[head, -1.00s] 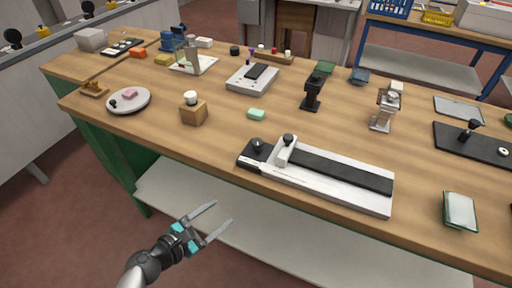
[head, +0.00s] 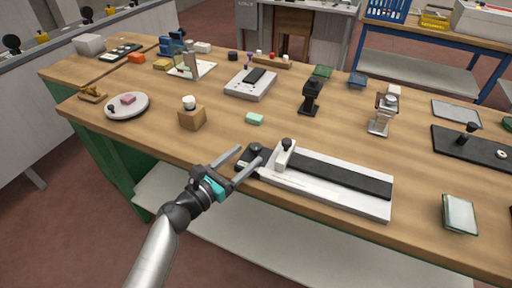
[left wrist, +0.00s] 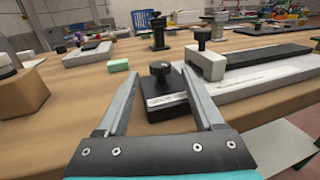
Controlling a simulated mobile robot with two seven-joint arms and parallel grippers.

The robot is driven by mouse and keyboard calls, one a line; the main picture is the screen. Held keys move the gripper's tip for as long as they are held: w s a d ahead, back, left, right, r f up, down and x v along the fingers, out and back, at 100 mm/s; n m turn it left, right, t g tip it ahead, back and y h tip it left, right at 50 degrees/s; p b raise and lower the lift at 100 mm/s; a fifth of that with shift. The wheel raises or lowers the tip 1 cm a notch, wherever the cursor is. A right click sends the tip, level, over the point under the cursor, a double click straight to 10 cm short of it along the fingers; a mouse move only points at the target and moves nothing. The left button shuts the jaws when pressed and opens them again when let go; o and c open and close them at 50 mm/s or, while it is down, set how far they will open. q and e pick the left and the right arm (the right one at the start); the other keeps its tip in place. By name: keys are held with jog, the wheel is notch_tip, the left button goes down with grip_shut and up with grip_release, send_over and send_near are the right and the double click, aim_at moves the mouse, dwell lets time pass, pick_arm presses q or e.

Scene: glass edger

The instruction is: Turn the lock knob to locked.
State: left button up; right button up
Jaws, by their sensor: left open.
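The lock knob appears to be the round black knob (head: 256,148) on the black block at the left end of the white fixture (head: 340,197). A white slide block with another black knob (head: 286,143) stands beside it. My left gripper (head: 251,154) is open and empty at the table's front edge, its fingertips near the black block. In the left wrist view the knob (left wrist: 160,69) appears between the spread fingertips (left wrist: 167,69), a little beyond them; I see no contact. A white label strip lies on the black block; I cannot read the knob's setting.
A wooden block with a white knob (head: 192,117) and a green piece (head: 254,118) stand left of and behind the fixture. A black stand (head: 311,96) is farther back. A glass piece (head: 459,214) lies to the right. Bare tabletop surrounds the fixture.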

aim_at(252, 151)
pick_arm(q)
jog(key=shift+b+x, duration=0.4)
jog(key=shift+x, duration=2.2)
grip_shut()
